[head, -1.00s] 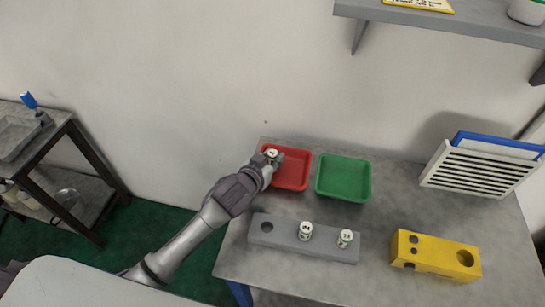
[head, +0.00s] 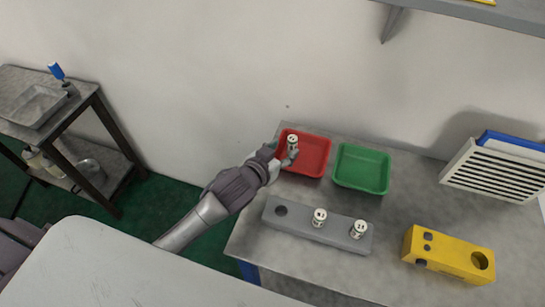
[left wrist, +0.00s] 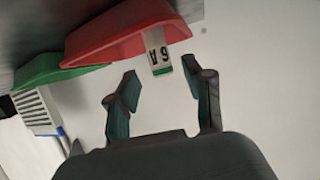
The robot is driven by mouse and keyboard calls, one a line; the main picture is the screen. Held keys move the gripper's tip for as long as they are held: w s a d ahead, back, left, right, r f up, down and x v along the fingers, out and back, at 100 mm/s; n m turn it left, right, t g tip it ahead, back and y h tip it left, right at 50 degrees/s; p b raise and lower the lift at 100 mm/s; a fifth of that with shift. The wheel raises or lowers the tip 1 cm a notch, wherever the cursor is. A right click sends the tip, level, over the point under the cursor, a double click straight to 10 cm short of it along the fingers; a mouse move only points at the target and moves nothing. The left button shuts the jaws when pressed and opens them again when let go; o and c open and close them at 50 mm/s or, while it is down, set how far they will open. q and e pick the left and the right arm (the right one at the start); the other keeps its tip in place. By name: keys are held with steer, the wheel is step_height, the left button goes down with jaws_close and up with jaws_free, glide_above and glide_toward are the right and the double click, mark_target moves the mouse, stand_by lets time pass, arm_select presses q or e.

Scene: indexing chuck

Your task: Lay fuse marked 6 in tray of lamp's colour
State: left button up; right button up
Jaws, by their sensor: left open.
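A white fuse (head: 292,142) appears upright at the red tray (head: 316,158), on its left side. In the left wrist view the fuse (left wrist: 158,54) reads 6 A, has a green band at one end and shows against the red tray (left wrist: 128,30). My left gripper (head: 285,152) is open at the tray's left edge. In the left wrist view its fingers (left wrist: 164,88) are spread, with the fuse just beyond their tips. The green tray (head: 361,169) stands to the right and looks empty. I cannot make out a lit lamp. My right gripper is not in view.
A grey block (head: 335,235) in front of the trays holds two fuses and has one empty hole. A yellow block with holes (head: 450,256) is at right. A slatted white box (head: 490,172) stands behind it. A side table (head: 85,110) is at far left.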

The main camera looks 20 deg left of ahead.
arm_select(q)
steer(key=v, duration=0.6)
steer(key=shift+s, duration=0.15)
stand_by(0.3)
